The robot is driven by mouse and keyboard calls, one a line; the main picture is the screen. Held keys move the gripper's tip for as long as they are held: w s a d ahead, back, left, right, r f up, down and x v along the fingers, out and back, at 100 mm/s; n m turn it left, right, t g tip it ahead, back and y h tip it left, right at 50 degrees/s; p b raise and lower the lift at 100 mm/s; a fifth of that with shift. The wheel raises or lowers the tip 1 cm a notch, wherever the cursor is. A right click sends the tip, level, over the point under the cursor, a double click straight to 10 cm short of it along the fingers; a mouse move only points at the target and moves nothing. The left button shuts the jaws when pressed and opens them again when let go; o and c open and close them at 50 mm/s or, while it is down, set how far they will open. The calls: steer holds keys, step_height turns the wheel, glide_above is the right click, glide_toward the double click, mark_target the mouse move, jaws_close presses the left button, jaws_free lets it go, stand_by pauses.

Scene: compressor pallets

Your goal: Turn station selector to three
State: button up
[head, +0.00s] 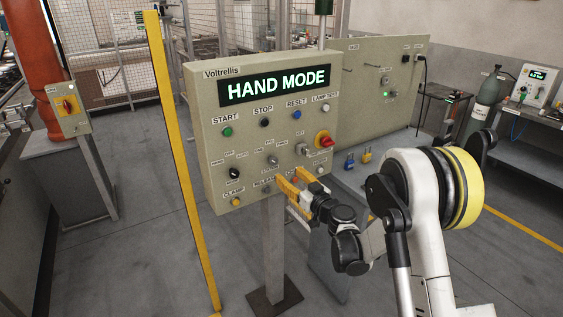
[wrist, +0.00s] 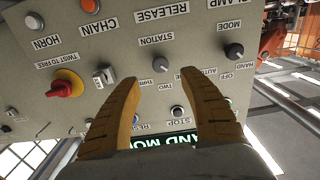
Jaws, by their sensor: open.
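The station selector is a small grey knob (wrist: 158,63) on the beige control panel (head: 218,187), with its STATION label beside it. It also shows in the head view as a small grey knob (head: 272,160) at the panel's lower middle. Which number it points at is too small to tell. My gripper (head: 282,180) is open, with yellow fingers just in front of the panel, slightly below the knob in the head view. In the wrist view the open fingers (wrist: 160,78) lie either side of the knob, with nothing held. Contact with the knob cannot be told.
The display (head: 275,85) reads HAND MODE. The mode knob (head: 234,173), a red twist-to-free button (head: 325,141) and a grey key-type switch (wrist: 105,75) are near. A yellow post (head: 175,150) stands left of the panel. Open floor lies around the panel's stand.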

mark_target(275, 162)
steer(key=b+x, duration=0.1)
steer(key=x, duration=0.9)
steer(key=shift+w+a+b, duration=0.15)
steer(key=shift+a+b, duration=0.05)
steer(key=shift+b, duration=0.15)
jaws_close()
